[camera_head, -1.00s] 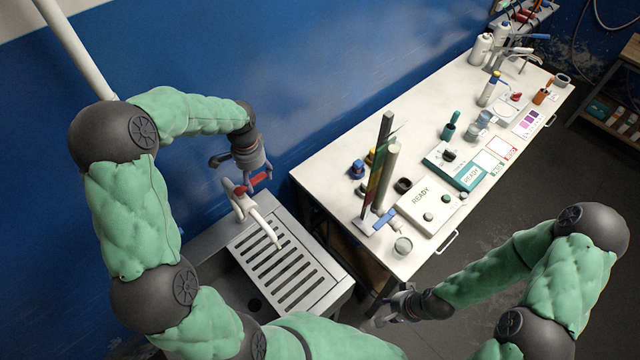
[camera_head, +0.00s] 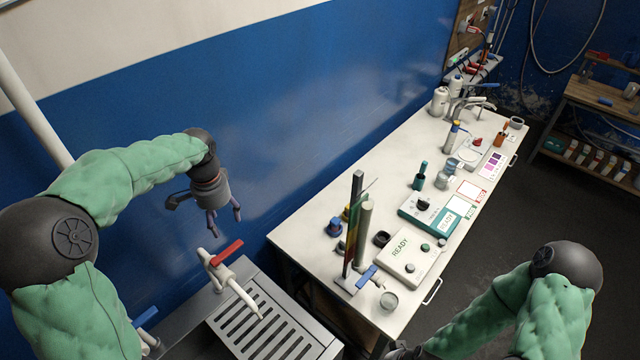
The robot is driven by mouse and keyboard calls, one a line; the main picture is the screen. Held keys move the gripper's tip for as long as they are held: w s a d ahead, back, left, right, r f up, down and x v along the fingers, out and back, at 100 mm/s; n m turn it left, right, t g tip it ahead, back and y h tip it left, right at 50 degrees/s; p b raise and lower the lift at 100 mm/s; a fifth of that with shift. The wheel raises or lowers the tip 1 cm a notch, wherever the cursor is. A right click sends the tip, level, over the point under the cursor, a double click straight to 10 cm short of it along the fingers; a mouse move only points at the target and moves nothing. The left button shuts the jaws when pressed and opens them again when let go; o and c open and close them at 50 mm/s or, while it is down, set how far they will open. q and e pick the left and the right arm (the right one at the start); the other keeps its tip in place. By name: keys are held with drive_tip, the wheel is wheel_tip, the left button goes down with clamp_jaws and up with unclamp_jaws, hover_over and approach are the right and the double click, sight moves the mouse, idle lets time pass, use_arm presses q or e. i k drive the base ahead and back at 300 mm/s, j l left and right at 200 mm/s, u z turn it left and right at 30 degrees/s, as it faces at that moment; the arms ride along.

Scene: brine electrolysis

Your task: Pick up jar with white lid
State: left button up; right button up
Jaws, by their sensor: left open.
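No jar with a white lid can be made out for certain. Two small pale containers, one (camera_head: 441,181) in front of the other (camera_head: 451,166), stand mid-bench, but their lids are too small to tell. Several small pale-topped jars (camera_head: 571,149) stand on the lower shelf at the far right. My left gripper (camera_head: 225,225) is open and empty, hanging above the sink near the blue wall, well left of all these. My right arm reaches in at the bottom right, and its gripper is cut off by the lower edge.
The white bench (camera_head: 310,228) runs diagonally to the back right. A tall column stand (camera_head: 354,215), a READY device (camera_head: 403,256) and a glass beaker (camera_head: 389,301) occupy its near end. White bottles (camera_head: 439,101) stand farther back. A tap with a red handle (camera_head: 226,252) rises below my left gripper.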

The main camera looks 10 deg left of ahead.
sight(389, 301)
drive_tip(key=k+l, duration=0.75)
drive_tip(key=l, duration=0.2)
